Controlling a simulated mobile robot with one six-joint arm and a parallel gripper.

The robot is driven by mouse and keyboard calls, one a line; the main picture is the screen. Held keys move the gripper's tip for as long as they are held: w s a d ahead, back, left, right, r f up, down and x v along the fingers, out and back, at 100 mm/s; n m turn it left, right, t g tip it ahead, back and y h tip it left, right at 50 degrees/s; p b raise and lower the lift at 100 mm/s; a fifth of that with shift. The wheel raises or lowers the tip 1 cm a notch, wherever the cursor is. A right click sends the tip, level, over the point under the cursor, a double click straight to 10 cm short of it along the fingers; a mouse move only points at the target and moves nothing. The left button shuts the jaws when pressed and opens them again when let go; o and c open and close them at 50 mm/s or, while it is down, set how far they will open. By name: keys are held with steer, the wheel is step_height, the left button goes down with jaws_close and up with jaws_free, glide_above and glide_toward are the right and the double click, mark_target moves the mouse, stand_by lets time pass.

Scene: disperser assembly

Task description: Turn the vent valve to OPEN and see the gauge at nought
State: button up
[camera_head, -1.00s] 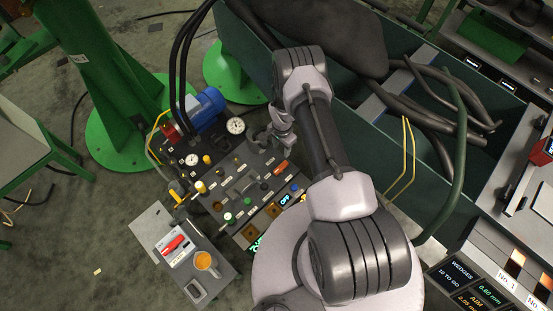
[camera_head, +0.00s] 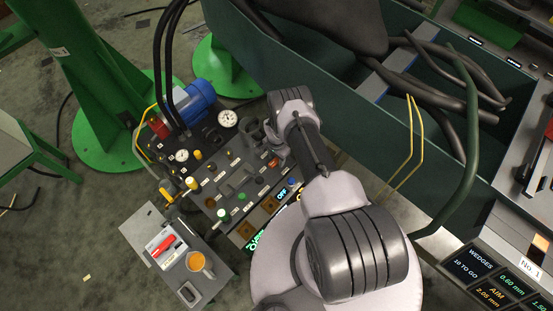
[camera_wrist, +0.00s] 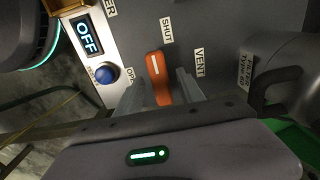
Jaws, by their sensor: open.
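The vent valve's orange handle (camera_wrist: 158,78) has a white line and stands between the SHUT and VENT labels in the wrist view. In the head view the handle is a small orange patch (camera_head: 273,163). My gripper (camera_wrist: 159,88) is open, with one finger on each side of the handle; I cannot tell whether either touches it. In the head view my gripper (camera_head: 272,142) is over the panel's upper right. A large white gauge (camera_head: 228,118) and a smaller gauge (camera_head: 181,155) face up; their needles are too small to read.
A blue button (camera_wrist: 107,74) and an OFF display (camera_wrist: 88,37) lie left of the handle. A dark cylinder labelled FILTER (camera_wrist: 285,75) is at right. Several knobs, a blue motor (camera_head: 190,100) and black hoses crowd the panel.

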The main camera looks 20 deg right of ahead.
jaws_close()
steer(key=n+b, duration=0.2)
steer(key=n, duration=0.1)
steer(key=shift+f+n, duration=0.1)
steer(key=shift+n, duration=0.3)
steer(key=n+b, duration=0.1)
steer(key=n, duration=0.3)
steer(key=shift+n, duration=0.3)
steer(key=n, duration=0.5)
steer(key=shift+n, duration=2.3)
